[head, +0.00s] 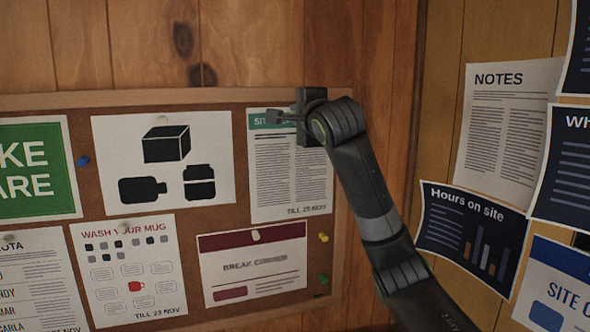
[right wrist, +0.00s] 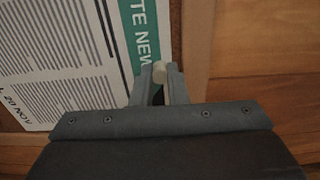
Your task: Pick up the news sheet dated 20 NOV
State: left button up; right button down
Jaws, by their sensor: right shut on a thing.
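The news sheet (head: 291,170) is white with a green header starting "SIT" and columns of small print. It hangs at the upper right of the cork board, and its bottom line reads "TILL" and a November date, probably 20, too small to be sure. My right gripper (head: 276,116) is at its top edge, covering part of the header. In the right wrist view the sheet (right wrist: 62,60) lies beside the fingers (right wrist: 160,75), which are shut on a cream pin (right wrist: 160,71) at the header. My left gripper is not in view.
The cork board (head: 90,211) also holds a black-icon sheet (head: 215,135), a mug notice (head: 125,270) and a break notice (head: 262,281) below the news sheet. Loose pins, blue (head: 83,160), yellow (head: 323,238) and green (head: 322,279), sit in the cork. More papers (head: 505,130) hang on the right wall.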

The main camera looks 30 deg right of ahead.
jog(key=shift+s, duration=0.15)
jog(key=b+v, duration=0.2)
jog(key=v, duration=0.2)
jog(key=shift+s+a+b, duration=0.1)
jog(key=shift+s+b, duration=0.05)
jog(key=shift+b, duration=0.25)
dwell(0.5)
dwell(0.4)
jog(key=s+r, duration=0.2)
jog(key=s, duration=0.1)
jog(key=s+a+r, duration=0.1)
jog(key=shift+s+a, duration=0.1)
jog(key=shift+s, duration=0.3)
dwell(0.3)
